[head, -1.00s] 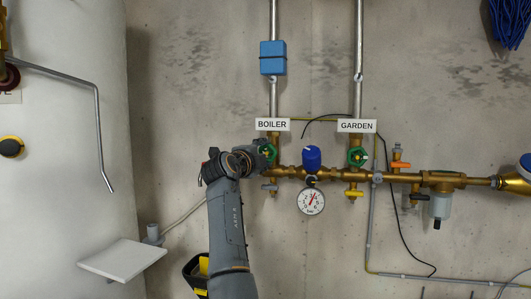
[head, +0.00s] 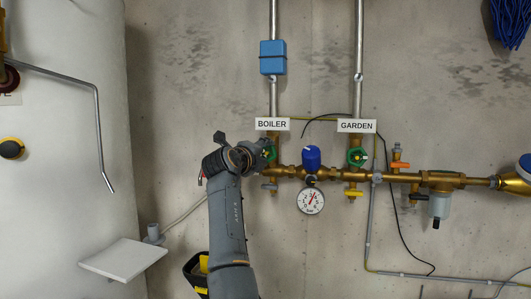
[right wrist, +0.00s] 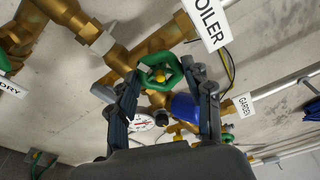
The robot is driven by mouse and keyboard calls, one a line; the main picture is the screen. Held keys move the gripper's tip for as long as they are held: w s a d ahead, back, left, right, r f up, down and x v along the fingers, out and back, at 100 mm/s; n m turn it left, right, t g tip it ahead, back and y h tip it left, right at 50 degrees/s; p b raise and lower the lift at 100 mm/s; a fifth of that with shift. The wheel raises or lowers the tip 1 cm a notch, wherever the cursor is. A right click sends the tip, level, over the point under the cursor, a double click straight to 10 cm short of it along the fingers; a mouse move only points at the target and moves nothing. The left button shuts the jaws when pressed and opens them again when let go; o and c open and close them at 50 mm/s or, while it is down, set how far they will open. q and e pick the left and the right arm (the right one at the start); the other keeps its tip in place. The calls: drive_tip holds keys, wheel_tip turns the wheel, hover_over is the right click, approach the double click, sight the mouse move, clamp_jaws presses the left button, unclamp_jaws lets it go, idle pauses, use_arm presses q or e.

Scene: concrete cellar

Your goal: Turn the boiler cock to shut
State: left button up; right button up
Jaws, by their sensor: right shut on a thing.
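The boiler cock (head: 270,153) is a green handwheel under the BOILER label (head: 272,124) on the wall. In the head view my right gripper (head: 262,152) reaches it from the left and partly hides it. In the right wrist view the green wheel with its yellow hub (right wrist: 160,77) sits between the two fingertips. My right gripper (right wrist: 162,70) is shut on the wheel's rim, one finger on each side. My left gripper is not in view.
The green garden cock (head: 356,157) is to the right, under the GARDEN label (head: 356,126). Between them are a blue-capped fitting (head: 311,157) and a pressure gauge (head: 311,201). A grey lever (head: 269,186) sits just below the boiler cock. A white shelf (head: 123,259) juts out lower left.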

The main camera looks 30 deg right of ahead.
drive_tip(key=shift+m+p, duration=0.3)
drive_tip(key=shift+m, duration=0.6)
drive_tip(key=shift+m+y, duration=0.4)
drive_tip(key=shift+m, duration=0.8)
drive_tip(key=m+p, duration=0.1)
drive_tip(key=m, duration=0.1)
drive_tip(key=shift+r+m+t+y, duration=0.15)
drive_tip(key=shift+m+t+y, duration=0.15)
drive_tip(key=shift+f+m+b, duration=0.3)
drive_tip(key=shift+b, duration=0.2)
drive_tip(key=shift+r+m+b, duration=0.15)
drive_tip(key=shift+m+b, duration=0.25)
drive_tip(key=shift+b, duration=0.1)
